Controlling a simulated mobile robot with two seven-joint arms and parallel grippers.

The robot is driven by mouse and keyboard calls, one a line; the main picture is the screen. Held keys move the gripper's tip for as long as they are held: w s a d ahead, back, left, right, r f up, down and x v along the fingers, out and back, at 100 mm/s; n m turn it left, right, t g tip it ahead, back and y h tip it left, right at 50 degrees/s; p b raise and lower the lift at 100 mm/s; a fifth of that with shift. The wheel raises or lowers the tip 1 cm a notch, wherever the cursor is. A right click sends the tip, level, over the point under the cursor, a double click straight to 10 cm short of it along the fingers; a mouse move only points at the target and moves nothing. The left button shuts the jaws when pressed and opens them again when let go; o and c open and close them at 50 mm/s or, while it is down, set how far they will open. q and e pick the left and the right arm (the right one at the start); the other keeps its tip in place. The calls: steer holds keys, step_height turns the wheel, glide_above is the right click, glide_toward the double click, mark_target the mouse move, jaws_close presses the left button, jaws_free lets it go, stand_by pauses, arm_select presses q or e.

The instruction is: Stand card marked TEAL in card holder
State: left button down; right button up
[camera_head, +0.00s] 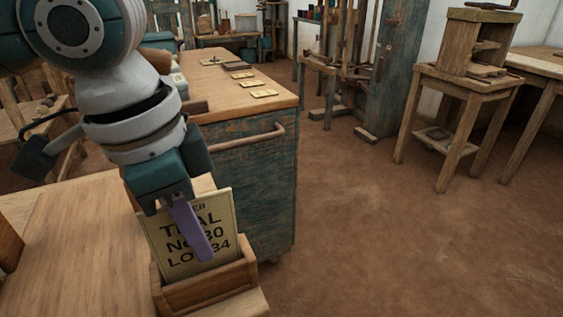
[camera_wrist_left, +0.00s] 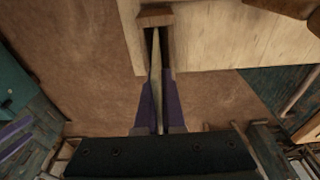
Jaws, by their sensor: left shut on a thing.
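The card (camera_head: 185,232) is cream, with dark lettering on it. A finger covers part of the print, but "T", "AL" and numbers below show, consistent with TEAL. My left gripper (camera_head: 203,250) is shut on the card, with one purple finger across its face. The card is upright, leaning slightly, with its lower edge behind the front wall of the wooden card holder (camera_head: 212,287). In the left wrist view the card (camera_wrist_left: 156,75) is edge-on between the purple fingers, its far end at the holder (camera_wrist_left: 155,16). Whether it touches the slot bottom is hidden. My right gripper is not in view.
The holder stands at the right end of a light wooden table (camera_head: 75,245). Behind it is a blue-green cabinet (camera_head: 255,185) with a wooden top carrying several flat cards (camera_head: 264,93). Stools and a wooden press (camera_head: 475,40) stand farther right. The floor (camera_head: 400,240) between is open.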

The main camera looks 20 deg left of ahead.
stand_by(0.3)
arm_select(q)
steer(key=c, duration=1)
jaws_free()
steer(key=shift+o, duration=0.2)
steer(key=r+p, duration=0.1)
steer(key=r, duration=0.2)
steer(key=r+p, duration=0.1)
steer(key=r, duration=0.2)
steer(key=s+a+r+p, duration=0.1)
steer(key=r, duration=0.2)
steer(key=shift+r, duration=0.4)
steer(key=s+d+r+t+h+p, duration=0.2)
steer(key=s+d+r+h+p, duration=0.15)
steer(key=d+p, duration=0.65)
steer(key=s+a+r+n+y+p, duration=0.3)
steer(key=s+a+n+y+p, duration=0.1)
steer(key=s+a+n+p, duration=0.3)
step_height(320, 180, up, 38)
steer(key=a+m+p, duration=0.1)
steer(key=p, duration=3.6)
steer(key=shift+s+p, duration=0.3)
steer(key=shift+s, duration=0.15)
